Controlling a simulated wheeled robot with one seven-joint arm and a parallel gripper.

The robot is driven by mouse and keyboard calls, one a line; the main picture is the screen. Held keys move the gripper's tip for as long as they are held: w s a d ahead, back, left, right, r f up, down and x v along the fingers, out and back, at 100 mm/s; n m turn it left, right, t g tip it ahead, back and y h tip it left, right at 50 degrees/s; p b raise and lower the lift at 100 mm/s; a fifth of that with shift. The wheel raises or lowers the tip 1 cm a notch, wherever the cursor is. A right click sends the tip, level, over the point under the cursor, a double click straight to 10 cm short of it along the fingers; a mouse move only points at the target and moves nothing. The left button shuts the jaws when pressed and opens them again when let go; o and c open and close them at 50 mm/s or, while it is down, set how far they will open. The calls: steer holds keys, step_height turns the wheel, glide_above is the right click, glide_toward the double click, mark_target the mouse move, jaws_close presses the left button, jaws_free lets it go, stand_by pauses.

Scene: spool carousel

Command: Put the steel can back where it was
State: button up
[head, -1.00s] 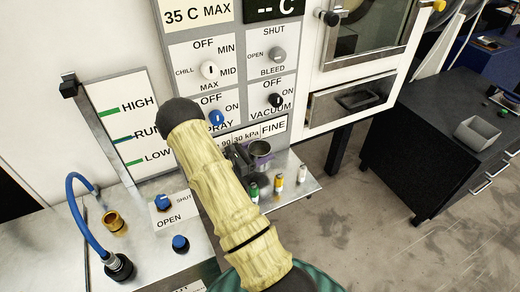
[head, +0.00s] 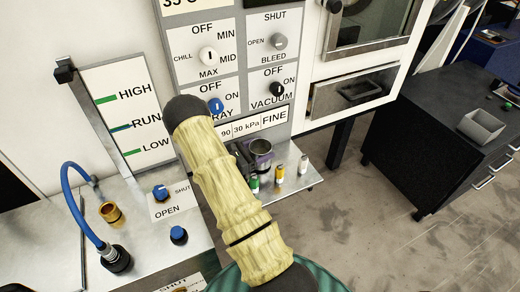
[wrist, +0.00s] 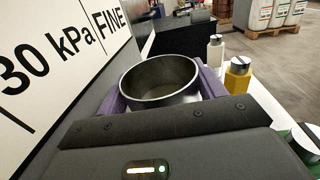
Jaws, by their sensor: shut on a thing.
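The steel can (head: 261,147) is an open-topped metal cup, upright, at the small metal shelf under the FINE label. In the wrist view the can (wrist: 160,82) shows its round rim and empty-looking inside. My gripper (head: 256,160) is shut on it, with purple pads on both sides of the can. My arm's yellowish sleeve hides part of the shelf to the left. The can's base is hidden, so I cannot tell whether it touches the shelf.
The control panel (head: 240,75) rises close behind. A blue hose (head: 72,200) and brass cup (head: 111,213) are at left.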

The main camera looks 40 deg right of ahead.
steer(key=shift+f+b, duration=0.4)
steer(key=shift+f, duration=0.2)
steer(key=o, duration=1.2)
steer(key=shift+a, duration=0.15)
